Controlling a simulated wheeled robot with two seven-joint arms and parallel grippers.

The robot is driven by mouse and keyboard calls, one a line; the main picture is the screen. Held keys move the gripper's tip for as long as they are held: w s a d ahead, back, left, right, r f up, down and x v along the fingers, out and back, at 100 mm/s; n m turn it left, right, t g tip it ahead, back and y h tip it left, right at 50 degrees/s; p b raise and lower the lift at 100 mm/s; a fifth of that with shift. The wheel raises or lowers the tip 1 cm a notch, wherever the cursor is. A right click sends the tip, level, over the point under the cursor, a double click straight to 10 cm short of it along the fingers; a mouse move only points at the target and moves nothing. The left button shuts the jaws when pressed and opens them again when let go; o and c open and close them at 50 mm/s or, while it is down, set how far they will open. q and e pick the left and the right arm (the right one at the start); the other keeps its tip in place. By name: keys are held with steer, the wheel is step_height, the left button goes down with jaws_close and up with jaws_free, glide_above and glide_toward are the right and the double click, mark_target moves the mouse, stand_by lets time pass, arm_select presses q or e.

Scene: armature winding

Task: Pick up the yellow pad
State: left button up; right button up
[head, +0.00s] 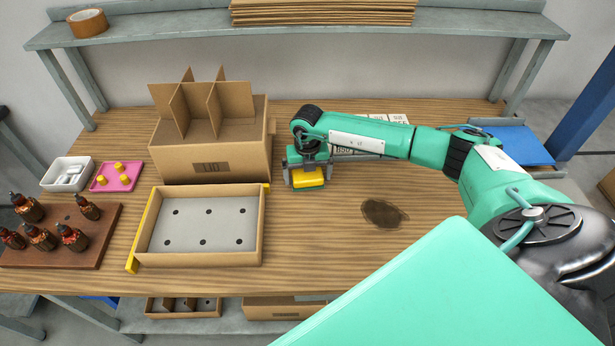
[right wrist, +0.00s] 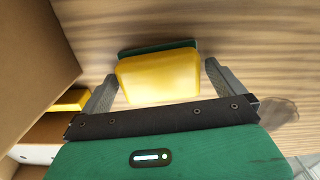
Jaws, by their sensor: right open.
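The yellow pad (head: 309,177) is on the wooden table, to the right of the tall cardboard box. In the right wrist view the pad (right wrist: 158,78) is a yellow block with a green layer on its far side. My right gripper (head: 306,168) is over it, fingers apart. In the right wrist view one finger is on each side of the pad, with a visible gap on both sides, and the jaws are not closed on it. My left gripper is not in view.
The tall box (head: 210,165) with dividers and the shallow tray (head: 258,225) with a holed grey sheet stand close on the left. A dark stain (head: 384,213) lies on the table to the right.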

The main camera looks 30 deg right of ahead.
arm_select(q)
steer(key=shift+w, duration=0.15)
arm_select(e)
steer(key=c, duration=0.8)
steer(key=shift+r, duration=0.1)
step_height(320, 180, up, 10)
steer(key=b, duration=0.2)
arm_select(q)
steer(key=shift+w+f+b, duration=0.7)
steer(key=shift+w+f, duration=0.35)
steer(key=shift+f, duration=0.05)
arm_select(e)
step_height(320, 180, up, 10)
glide_above(307, 174)
